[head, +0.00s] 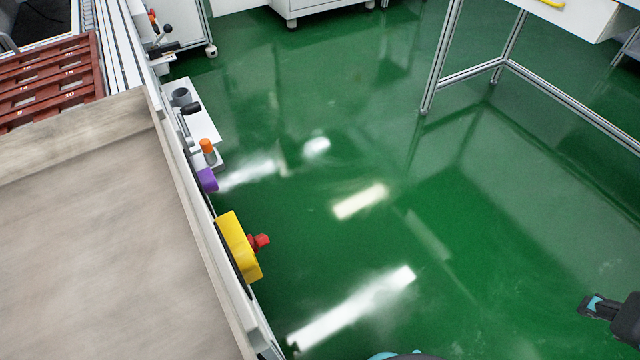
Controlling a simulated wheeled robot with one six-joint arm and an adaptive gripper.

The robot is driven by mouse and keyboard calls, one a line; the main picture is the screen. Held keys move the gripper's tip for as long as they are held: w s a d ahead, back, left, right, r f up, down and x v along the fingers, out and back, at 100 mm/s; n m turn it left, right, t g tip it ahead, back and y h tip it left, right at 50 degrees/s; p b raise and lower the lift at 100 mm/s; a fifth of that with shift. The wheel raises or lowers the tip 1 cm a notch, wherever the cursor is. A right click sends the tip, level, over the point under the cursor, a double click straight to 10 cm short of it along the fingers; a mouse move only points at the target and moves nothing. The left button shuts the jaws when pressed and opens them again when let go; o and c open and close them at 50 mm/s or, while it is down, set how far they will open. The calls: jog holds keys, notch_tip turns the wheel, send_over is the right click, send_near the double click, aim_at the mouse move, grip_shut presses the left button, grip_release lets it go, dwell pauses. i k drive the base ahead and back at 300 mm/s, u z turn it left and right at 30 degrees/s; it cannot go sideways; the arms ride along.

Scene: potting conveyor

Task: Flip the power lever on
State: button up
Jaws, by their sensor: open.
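A white control plate (203,132) is fixed to the conveyor's right side. It carries a black-handled lever (191,108) on a grey round base and an orange-capped stick (207,146). No label is readable, so I cannot tell which one is the power lever or whether it is on. My gripper (590,306) shows at the lower right edge, dark with teal parts. It is open and empty over the green floor, far to the right of the controls and apart from them.
A purple knob (207,180) and a yellow box (239,246) with a red button (259,242) stick out from the conveyor (90,240) side. Red-brown trays (50,85) lie at upper left. A metal-framed table (510,65) stands at upper right. The green floor between is clear.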

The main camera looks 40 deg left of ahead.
aim_at(261, 240)
jog(key=i, duration=0.85)
jog(key=u, duration=3.45)
